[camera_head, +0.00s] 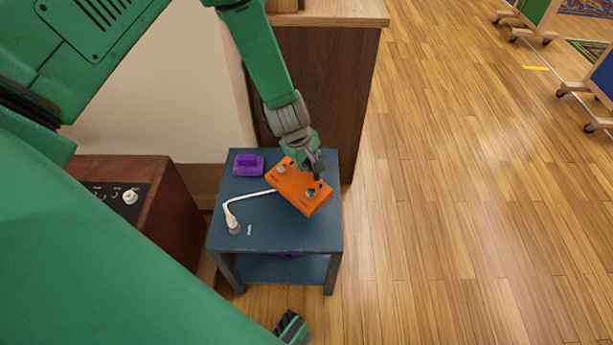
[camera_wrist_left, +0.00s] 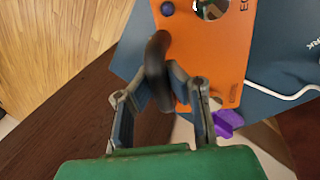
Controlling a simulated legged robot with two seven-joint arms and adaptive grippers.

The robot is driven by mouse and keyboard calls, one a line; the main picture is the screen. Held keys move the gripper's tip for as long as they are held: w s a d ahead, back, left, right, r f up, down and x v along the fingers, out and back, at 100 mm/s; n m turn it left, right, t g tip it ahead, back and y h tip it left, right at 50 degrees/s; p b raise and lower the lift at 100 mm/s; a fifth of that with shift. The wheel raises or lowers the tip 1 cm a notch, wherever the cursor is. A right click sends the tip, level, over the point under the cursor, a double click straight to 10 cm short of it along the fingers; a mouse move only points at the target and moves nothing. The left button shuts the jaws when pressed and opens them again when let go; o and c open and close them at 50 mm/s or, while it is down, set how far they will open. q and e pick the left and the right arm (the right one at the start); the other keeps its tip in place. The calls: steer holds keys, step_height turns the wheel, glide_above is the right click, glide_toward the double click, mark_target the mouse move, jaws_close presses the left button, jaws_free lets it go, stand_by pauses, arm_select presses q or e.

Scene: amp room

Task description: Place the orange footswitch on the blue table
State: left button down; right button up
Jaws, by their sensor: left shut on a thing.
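The orange footswitch (camera_head: 297,193), a box with knobs on its face, is over the right part of the blue table (camera_head: 280,233) in the head view. My left gripper (camera_head: 314,168) is shut on it at its upper right side. In the left wrist view the fingers (camera_wrist_left: 165,88) meet the near edge of the orange footswitch (camera_wrist_left: 222,50), and a dark part between them hides the exact contact. I cannot tell whether the footswitch touches the tabletop.
A purple object (camera_head: 248,166) lies at the table's back left. A white cable (camera_head: 250,196) runs from the footswitch side to a plug-like end (camera_head: 233,224). A brown amp (camera_head: 165,210) stands left of the table, a wooden cabinet (camera_head: 315,90) behind.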

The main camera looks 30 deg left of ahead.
mark_target(308, 175)
arm_select(q)
step_height(308, 175, down, 6)
steer(key=shift+d+f+b, duration=0.1)
steer(key=shift+d+b, duration=0.05)
steer(key=shift+b, duration=0.85)
steer(key=c, duration=1.6)
jaws_free()
steer(key=shift+c, duration=0.2)
steer(key=shift+r, duration=0.2)
steer(key=p+v, duration=0.4)
steer(key=v, duration=0.7)
steer(key=shift+s+r, duration=0.15)
steer(key=shift+r, duration=0.25)
steer(key=s+d+f+m+g, duration=0.1)
steer(key=s+f+m, duration=0.2)
steer(key=s+m, duration=0.5)
steer(key=s+f+m+g, duration=0.1)
steer(key=s+f+m, duration=0.2)
steer(key=s, duration=1.5)
steer(key=m, duration=0.4)
steer(key=shift+s+d+f+m+g+y, duration=0.2)
steer(key=shift+d+m+g+y, duration=0.1)
steer(key=shift+d+m+y, duration=0.1)
steer(key=shift+r, duration=0.1)
